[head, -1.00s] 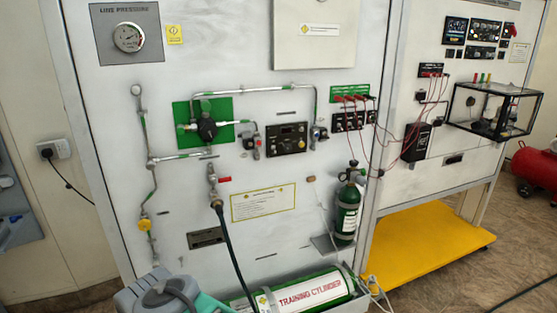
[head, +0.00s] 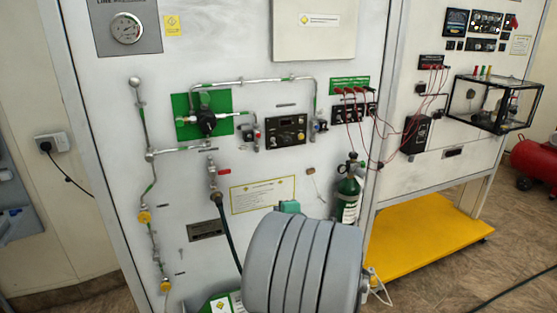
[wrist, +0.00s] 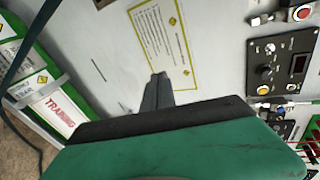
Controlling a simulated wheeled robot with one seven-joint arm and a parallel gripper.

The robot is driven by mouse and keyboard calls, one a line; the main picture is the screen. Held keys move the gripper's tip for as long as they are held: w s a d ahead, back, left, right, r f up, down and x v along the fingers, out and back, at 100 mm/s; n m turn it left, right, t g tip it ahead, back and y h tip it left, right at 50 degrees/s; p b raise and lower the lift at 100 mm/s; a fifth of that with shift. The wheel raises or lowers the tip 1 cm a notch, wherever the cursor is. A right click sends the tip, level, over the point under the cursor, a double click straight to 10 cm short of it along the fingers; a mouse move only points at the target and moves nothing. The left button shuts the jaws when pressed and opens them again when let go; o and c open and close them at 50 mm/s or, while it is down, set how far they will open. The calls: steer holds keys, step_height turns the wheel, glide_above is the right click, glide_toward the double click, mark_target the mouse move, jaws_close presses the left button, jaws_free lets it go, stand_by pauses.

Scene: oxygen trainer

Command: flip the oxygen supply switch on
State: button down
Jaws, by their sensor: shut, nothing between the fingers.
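The black control panel (head: 286,131) is on the white board, right of the green plate with the regulator. In the wrist view the same panel (wrist: 281,65) is at the upper right, with a display, a knob, a yellow button and small controls. I cannot tell which control is the oxygen supply switch or how it is set. My gripper (wrist: 159,88) is shut and empty, in front of the board near the yellow-bordered label, apart from the panel. In the head view my grey arm hides its fingers.
The yellow-bordered label (head: 263,195) is below the panel. A small green cylinder (head: 348,198) stands right of my arm. The training cylinder (wrist: 52,112) is at left in the wrist view. Pipes, a black hose (head: 229,243) and red leads (head: 377,130) run on the board.

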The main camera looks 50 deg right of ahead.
mark_target(275, 143)
steer(key=d+r+m+t+h, duration=0.3)
steer(key=r+m+h, duration=0.2)
steer(key=r+m, duration=0.7)
steer(key=shift+r, duration=0.6)
steer(key=p+x, duration=0.2)
steer(key=x, duration=0.8)
steer(key=shift+r+p, duration=0.1)
steer(key=shift+p, duration=0.3)
steer(key=shift+s+d+r+p, duration=0.1)
steer(key=shift+r+p, duration=0.1)
steer(key=shift+p, duration=0.15)
